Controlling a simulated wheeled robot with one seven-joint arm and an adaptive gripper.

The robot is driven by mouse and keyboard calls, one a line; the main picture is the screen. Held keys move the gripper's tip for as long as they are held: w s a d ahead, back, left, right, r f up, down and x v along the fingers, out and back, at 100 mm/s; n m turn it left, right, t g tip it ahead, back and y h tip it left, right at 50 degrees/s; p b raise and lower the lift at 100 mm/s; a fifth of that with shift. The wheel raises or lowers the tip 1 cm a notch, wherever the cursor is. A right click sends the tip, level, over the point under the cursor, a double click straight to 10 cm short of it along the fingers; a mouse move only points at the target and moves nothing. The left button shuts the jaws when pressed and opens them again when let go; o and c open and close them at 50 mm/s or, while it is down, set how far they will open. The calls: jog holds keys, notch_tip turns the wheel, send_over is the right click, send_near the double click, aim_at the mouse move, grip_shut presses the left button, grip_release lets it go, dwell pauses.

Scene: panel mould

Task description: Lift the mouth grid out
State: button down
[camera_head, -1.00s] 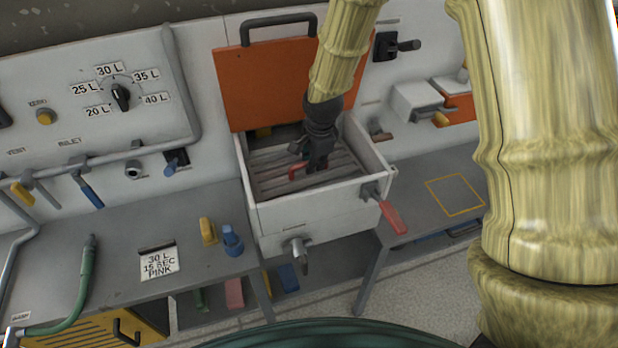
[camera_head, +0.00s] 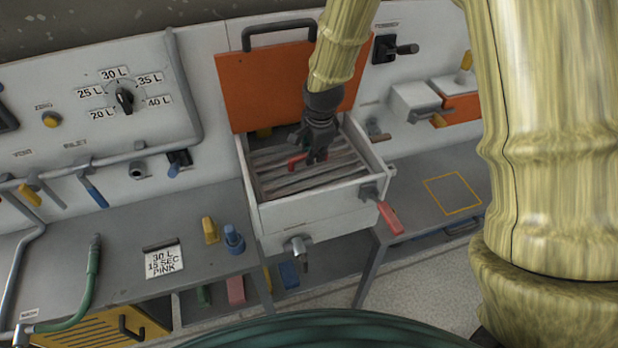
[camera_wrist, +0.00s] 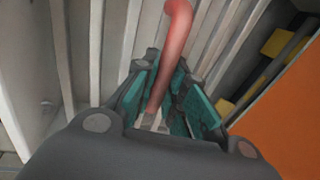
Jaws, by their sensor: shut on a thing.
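The mouth grid (camera_head: 283,181) is a set of grey slats in the open top of the white box. It has a red handle (camera_head: 299,161), which also shows in the wrist view (camera_wrist: 173,55). My gripper (camera_head: 316,157) is over the box, shut on the red handle; in the wrist view its teal-padded fingers (camera_wrist: 168,105) are on both sides of the handle. The slats fill much of the wrist view. My gripper hides part of the handle and the slats behind it. I cannot tell whether the grid's far edge touches the box.
An orange lid (camera_head: 262,85) stands upright behind the box. A red-handled lever (camera_head: 390,217) sticks out at the box's right front, and a metal tap (camera_head: 299,250) at its front. A yellow-outlined square (camera_head: 453,194) on the right-hand bench is empty.

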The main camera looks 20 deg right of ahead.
jog(key=shift+r+p, duration=2.75)
jog(key=shift+r, duration=1.2)
jog(key=shift+d, duration=0.1)
